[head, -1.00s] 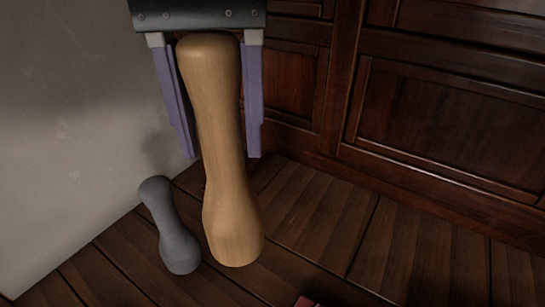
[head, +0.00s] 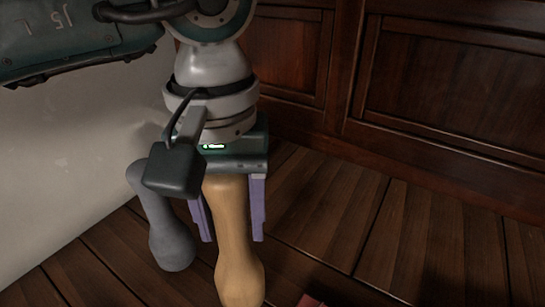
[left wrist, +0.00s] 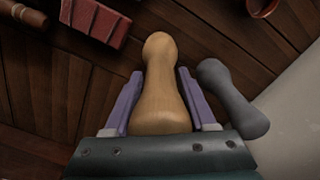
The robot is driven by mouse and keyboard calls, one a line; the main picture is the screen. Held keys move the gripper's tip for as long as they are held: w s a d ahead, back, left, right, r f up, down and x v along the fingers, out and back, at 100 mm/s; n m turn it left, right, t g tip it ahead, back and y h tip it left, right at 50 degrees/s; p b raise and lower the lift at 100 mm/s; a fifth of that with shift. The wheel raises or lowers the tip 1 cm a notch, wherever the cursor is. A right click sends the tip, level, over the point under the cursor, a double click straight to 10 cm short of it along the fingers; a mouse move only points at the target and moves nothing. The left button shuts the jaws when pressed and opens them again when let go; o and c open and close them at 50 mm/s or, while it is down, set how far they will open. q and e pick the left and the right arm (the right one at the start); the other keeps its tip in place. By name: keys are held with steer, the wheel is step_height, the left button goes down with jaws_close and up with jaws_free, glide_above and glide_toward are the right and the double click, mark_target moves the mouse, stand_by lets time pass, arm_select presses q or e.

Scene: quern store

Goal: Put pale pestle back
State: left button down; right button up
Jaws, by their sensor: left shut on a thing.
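The pale wooden pestle (head: 232,235) is held in my left gripper (head: 230,225), whose purple fingers lie on either side of its upper part. It hangs roughly upright below the gripper, its wide end near the lower picture edge. It also shows between the fingers in the left wrist view (left wrist: 160,85). A grey pestle (head: 170,235) is close beside it on the left, partly hidden by my wrist camera; it also shows right of the fingers in the left wrist view (left wrist: 232,97). I cannot tell whether the pale pestle touches anything below. My right gripper is out of view.
Dark panelled woodwork (head: 440,100) stands behind, and a pale wall (head: 70,160) is at the left. Dark planks (head: 350,215) are bare to the right. The left wrist view shows a red block (left wrist: 95,20), a brown wooden handle (left wrist: 20,12) and a reddish rounded object (left wrist: 262,7).

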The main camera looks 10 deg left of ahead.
arm_select(q)
steer(key=shift+w+r, duration=0.1)
steer(key=shift+r, duration=0.05)
steer(key=c, duration=0.7)
jaws_free()
steer(key=shift+f, duration=0.25)
steer(key=o, duration=0.5)
steer(key=shift+r, duration=0.1)
steer(key=shift+r, duration=0.25)
step_height(320, 180, up, 12)
steer(key=p, duration=0.4)
steer(key=shift+f, duration=0.1)
